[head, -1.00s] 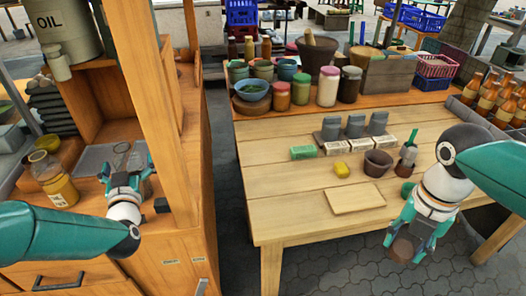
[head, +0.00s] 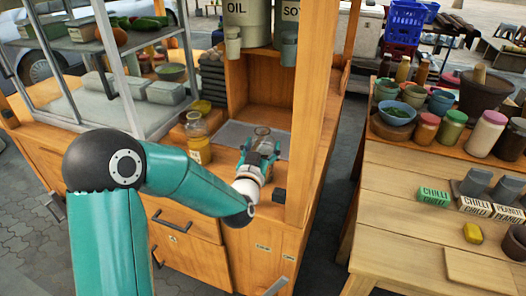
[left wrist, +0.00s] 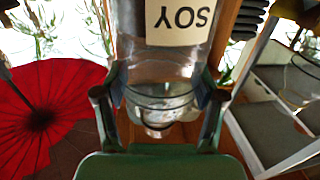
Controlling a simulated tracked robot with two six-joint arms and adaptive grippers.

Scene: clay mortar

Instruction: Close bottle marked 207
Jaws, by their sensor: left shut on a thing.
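My left gripper (head: 262,154) is shut on a clear glass jar (head: 262,138) at the front of the wooden cart shelf. In the left wrist view the gripper's fingers (left wrist: 160,108) stand on both sides of the glass (left wrist: 160,68), whose cream label (left wrist: 180,20) reads SOY, upside down. An amber-filled glass jar (head: 198,140) stands to the left on the cart. I cannot read the number 207 on anything. Whether the held jar has a lid is unclear.
Grey dispensers lettered OIL (head: 236,22) and SOY (head: 290,22) hang above the shelf. A wooden post (head: 318,110) rises just right of the gripper. A small dark block (head: 279,195) sits on the cart edge. The wooden table (head: 400,200) with pots stands at right.

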